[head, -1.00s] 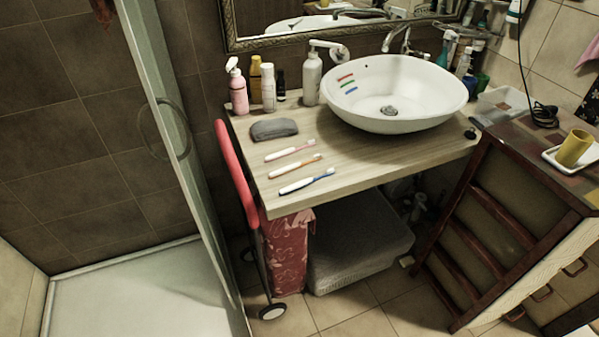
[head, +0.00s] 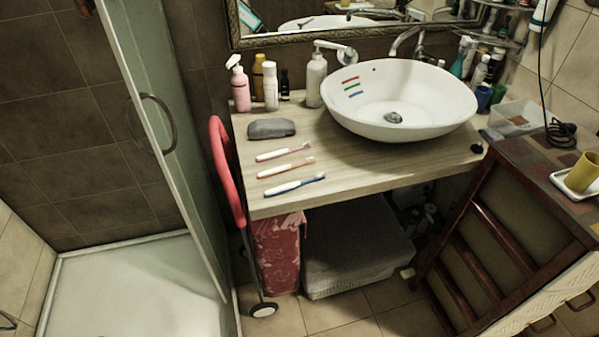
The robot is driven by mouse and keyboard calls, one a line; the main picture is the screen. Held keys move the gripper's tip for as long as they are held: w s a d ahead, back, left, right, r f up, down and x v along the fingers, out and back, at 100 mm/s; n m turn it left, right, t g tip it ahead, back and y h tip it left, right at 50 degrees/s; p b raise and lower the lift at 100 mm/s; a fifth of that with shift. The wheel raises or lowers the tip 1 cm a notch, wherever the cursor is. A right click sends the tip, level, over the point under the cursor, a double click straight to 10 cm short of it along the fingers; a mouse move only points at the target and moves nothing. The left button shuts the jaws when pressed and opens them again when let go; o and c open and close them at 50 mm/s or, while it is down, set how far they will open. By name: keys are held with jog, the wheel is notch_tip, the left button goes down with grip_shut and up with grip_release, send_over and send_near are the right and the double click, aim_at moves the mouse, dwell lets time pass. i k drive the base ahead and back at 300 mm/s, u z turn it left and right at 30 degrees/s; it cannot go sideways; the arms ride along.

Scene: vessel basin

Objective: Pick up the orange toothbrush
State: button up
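The orange toothbrush (head: 286,167) lies flat on the wooden counter (head: 390,165), left of the basin. It has a white handle and an orange part toward its head, which points right. A pink toothbrush (head: 283,151) lies just behind it and a blue toothbrush (head: 295,185) just in front, all roughly parallel and apart. My gripper is not in view.
A white basin (head: 440,110) fills the counter's right part. A grey pouch (head: 271,128) and several bottles, including a pink one (head: 240,90), stand behind the brushes. A red-handled cart (head: 225,170) is at the counter's left edge. Floor tiles (head: 345,305) show in front.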

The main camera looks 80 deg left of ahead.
aim_at(286, 167)
jog(key=i, duration=1.25)
jog(key=u, duration=4)
jog(key=i, duration=0.1)
jog(key=z, duration=2.75)
jog(key=k, duration=0.2)
jog(key=u, duration=2.5)
